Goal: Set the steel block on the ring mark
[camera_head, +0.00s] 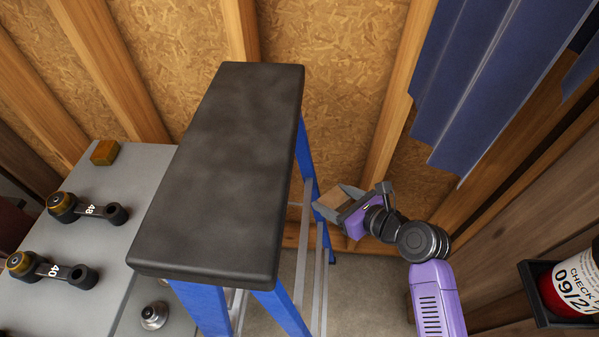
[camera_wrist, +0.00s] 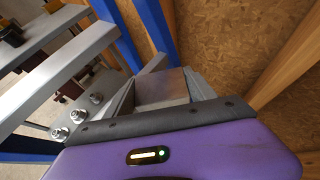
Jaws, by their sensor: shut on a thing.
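My gripper (camera_head: 333,203) is to the right of the black-topped bench, beside its blue and grey legs and below the level of its top. It is shut on a block (camera_head: 335,198), which looks brownish in the head view. In the wrist view the steel block (camera_wrist: 162,88) is grey and flat-faced, between the two fingers of my gripper (camera_wrist: 165,95). The lower part of the block is hidden behind the gripper body. I cannot make out a ring mark in either view.
The bench's black top (camera_head: 225,170) stands between my gripper and a grey table (camera_head: 140,185). On that table are two black tools marked 48 (camera_head: 90,208) and 40 (camera_head: 52,271), and an amber block (camera_head: 104,152). Blue sheets (camera_head: 490,80) hang at the upper right.

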